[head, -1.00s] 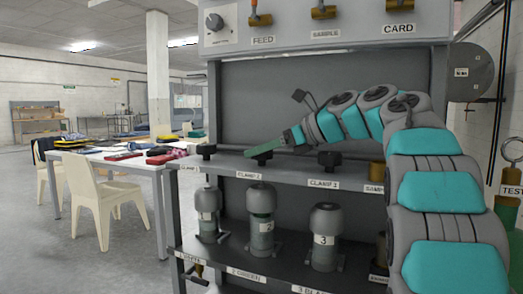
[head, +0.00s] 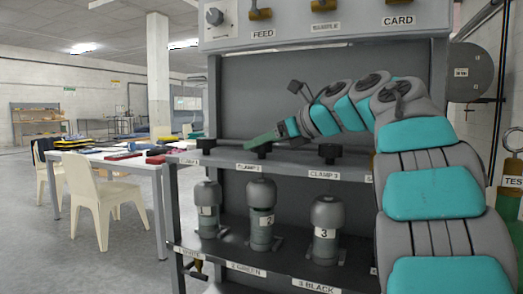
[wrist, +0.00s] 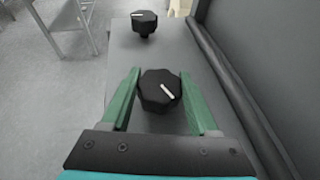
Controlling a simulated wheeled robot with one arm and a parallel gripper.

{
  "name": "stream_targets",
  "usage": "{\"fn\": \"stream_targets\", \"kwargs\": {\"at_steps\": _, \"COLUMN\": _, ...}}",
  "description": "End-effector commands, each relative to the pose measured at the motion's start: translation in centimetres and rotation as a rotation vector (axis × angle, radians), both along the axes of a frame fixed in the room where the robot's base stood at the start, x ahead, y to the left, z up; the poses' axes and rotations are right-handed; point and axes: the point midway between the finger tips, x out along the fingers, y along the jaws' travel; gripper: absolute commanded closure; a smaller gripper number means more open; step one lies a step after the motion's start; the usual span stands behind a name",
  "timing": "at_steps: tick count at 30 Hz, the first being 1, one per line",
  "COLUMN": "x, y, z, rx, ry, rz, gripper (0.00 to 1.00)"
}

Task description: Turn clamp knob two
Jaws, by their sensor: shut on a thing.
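Clamp knob two (wrist: 158,92) is a black lobed knob with a white mark on its top. In the wrist view it sits between the two green fingers of my gripper (wrist: 160,74). The mark slants down to the right. In the head view my gripper (head: 262,140) reaches from the right to knob two (head: 261,149) above the shelf edge, and its fingers partly hide the knob. The gripper is shut on the knob. The knob's lower part is hidden in the wrist view.
Clamp knob one (head: 206,146) is to the left and also shows beyond in the wrist view (wrist: 144,22). Clamp knob three (head: 330,153) is to the right under my arm. Grey numbered canisters (head: 262,196) stand on the lower shelf. A dark back panel (wrist: 262,70) runs beside the shelf.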

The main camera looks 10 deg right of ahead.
Motion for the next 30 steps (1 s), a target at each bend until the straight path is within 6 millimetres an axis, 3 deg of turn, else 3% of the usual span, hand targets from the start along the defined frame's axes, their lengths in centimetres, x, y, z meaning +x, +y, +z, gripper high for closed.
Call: {"fn": "stream_targets", "kwargs": {"at_steps": 30, "x": -0.07, "y": -0.17, "z": 0.21, "rx": -0.011, "ry": -0.006, "rz": -0.837, "gripper": 0.95}}
